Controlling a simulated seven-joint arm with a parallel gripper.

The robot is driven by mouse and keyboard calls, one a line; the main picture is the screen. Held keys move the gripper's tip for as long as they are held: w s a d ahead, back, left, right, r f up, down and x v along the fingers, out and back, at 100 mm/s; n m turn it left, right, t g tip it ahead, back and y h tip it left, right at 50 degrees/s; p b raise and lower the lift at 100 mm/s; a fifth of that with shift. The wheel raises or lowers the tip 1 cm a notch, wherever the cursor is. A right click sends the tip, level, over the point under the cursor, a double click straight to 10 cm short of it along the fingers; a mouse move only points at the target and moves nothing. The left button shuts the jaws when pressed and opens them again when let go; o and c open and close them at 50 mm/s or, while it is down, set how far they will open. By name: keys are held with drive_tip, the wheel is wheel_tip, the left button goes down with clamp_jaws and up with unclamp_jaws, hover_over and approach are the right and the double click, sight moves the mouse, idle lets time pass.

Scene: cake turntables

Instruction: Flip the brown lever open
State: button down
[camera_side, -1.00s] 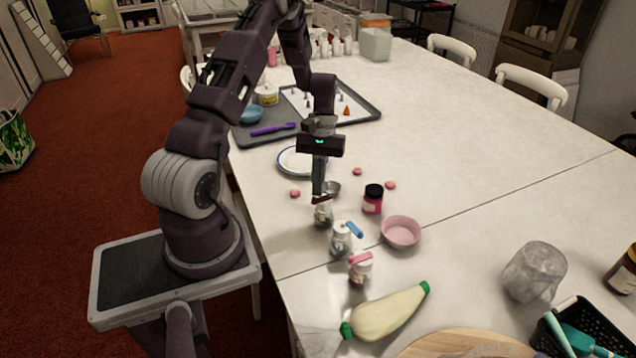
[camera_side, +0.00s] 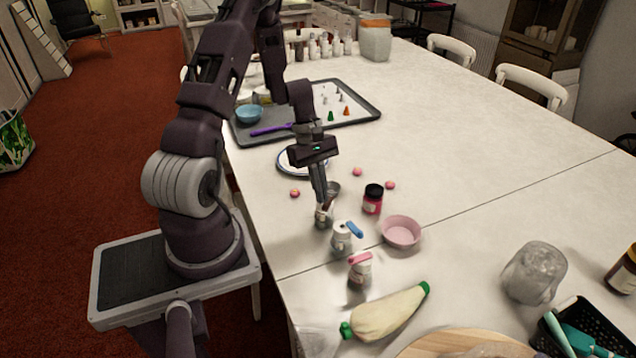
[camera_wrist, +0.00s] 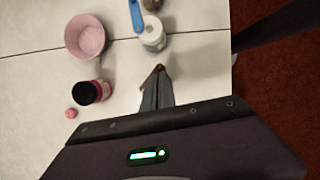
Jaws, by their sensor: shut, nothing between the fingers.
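A small white-and-metal canister (camera_side: 322,217) stands on the table at the near end of my gripper. Its brown lever (camera_side: 329,203) shows beside my fingertips and looks steeply tilted; its exact angle is partly hidden. My gripper (camera_side: 322,199) points down at the canister top, shut and empty, at or against the lever; contact is hard to tell. In the wrist view, a brown tip (camera_wrist: 159,68) shows at the end of my gripper (camera_wrist: 157,78), and the fingers hide the canister. Similar canisters with a blue lever (camera_side: 354,229) and a pink lever (camera_side: 360,259) stand nearer the camera.
A dark-lidded red jar (camera_side: 373,199) and a pink bowl (camera_side: 401,231) stand right of the canisters. A piping bag (camera_side: 388,313) lies in front. The table's right middle is clear.

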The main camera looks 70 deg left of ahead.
drive_tip(key=shift+w+d, duration=0.15)
drive_tip(key=shift+d, duration=0.15)
drive_tip(key=shift+d+n+t, duration=0.15)
drive_tip(key=shift+n+t, duration=0.15)
drive_tip(key=shift+n, duration=0.5)
drive_tip(key=shift+w+d, duration=0.1)
drive_tip(key=shift+w, duration=0.2)
idle(0.6)
drive_tip(key=shift+w+a, duration=0.4)
drive_tip(key=shift+a, duration=0.2)
